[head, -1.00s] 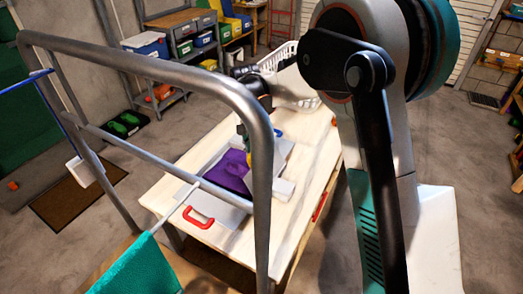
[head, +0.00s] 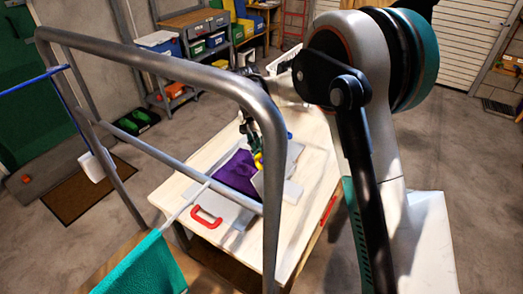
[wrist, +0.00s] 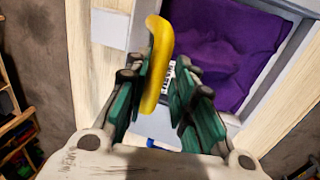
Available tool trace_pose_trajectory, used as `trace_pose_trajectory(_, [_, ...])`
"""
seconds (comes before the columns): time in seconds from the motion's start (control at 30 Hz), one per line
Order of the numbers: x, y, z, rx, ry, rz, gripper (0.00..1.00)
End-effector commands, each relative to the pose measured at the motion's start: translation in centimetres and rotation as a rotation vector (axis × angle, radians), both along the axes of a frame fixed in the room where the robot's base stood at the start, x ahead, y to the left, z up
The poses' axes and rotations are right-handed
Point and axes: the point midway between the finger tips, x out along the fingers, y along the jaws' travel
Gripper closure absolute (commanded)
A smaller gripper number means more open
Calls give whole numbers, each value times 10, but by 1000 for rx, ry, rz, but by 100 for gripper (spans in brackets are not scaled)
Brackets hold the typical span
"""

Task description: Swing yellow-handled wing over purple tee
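The purple tee (head: 238,172) lies rumpled on the pale folding board (head: 225,208) on the table. It also shows in the wrist view (wrist: 225,45), upper right. The yellow handle (head: 258,161) sits just below my gripper (head: 254,145), at the tee's right side. A pale panel beside it, seemingly its wing (head: 260,183), looks tilted. In the wrist view the yellow handle (wrist: 158,60) stands between the fingers of my gripper (wrist: 160,92), close to the left one, with a gap visible to the right one. A red handle (head: 207,217) is at the board's near side.
A metal rail (head: 170,71) crosses the foreground, with teal cloth (head: 145,268) at lower left. A blue handle (head: 290,135) shows at the board's far side. The wooden tabletop (head: 316,160) is bare on the right. Shelving with bins stands behind.

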Motion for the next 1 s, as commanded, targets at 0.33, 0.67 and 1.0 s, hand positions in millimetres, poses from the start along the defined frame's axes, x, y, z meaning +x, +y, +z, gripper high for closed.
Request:
trace_pose_trajectory(0.33, [2, 4, 15, 1, 1, 1, 77])
trace_pose_trajectory(0.67, [9, 14, 79, 1, 1, 1, 77])
trace_pose_trajectory(1.0, [14, 20, 116, 1, 1, 0, 77])
